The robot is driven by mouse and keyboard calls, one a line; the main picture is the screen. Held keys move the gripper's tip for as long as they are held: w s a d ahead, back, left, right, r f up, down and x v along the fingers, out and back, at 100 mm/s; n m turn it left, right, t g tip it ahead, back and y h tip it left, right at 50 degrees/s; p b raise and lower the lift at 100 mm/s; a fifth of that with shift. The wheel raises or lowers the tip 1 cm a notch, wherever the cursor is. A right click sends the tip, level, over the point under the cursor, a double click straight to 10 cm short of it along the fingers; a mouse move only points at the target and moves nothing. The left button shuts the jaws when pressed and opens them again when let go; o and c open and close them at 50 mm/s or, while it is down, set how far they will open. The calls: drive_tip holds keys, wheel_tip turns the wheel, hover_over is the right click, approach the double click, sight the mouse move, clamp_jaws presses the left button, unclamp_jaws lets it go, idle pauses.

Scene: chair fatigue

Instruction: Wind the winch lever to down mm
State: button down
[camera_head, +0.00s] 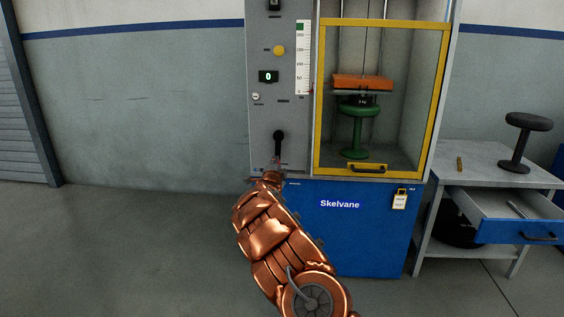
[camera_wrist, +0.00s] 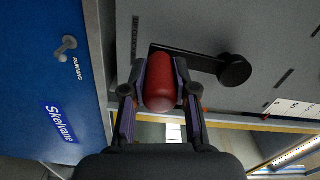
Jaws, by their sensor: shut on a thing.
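The winch lever has a black round hub (camera_head: 279,135) low on the grey panel of the machine, and its arm hangs down from it. In the wrist view the hub (camera_wrist: 234,71) and a thin dark arm (camera_wrist: 190,53) lead to a red grip (camera_wrist: 160,90). My gripper (camera_wrist: 162,72) is shut on the red grip, with one finger on each side. In the head view my gripper (camera_head: 274,168) is small and partly hidden by my copper arm. A display (camera_head: 268,76) reads 0, and a vertical scale (camera_head: 302,58) stands to its right.
A yellow-framed guard (camera_head: 319,100) encloses a green stool (camera_head: 358,125) under an orange block (camera_head: 362,82). The blue cabinet (camera_head: 370,235) is below. At right, a bench has an open blue drawer (camera_head: 515,232) and a dark stool (camera_head: 527,122). Floor at left is clear.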

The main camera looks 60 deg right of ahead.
drive_tip(key=shift+s+d+n, duration=0.15)
drive_tip(key=shift+s+n, duration=0.15)
drive_tip(key=shift+n, duration=0.1)
drive_tip(key=c, duration=0.9)
unclamp_jaws()
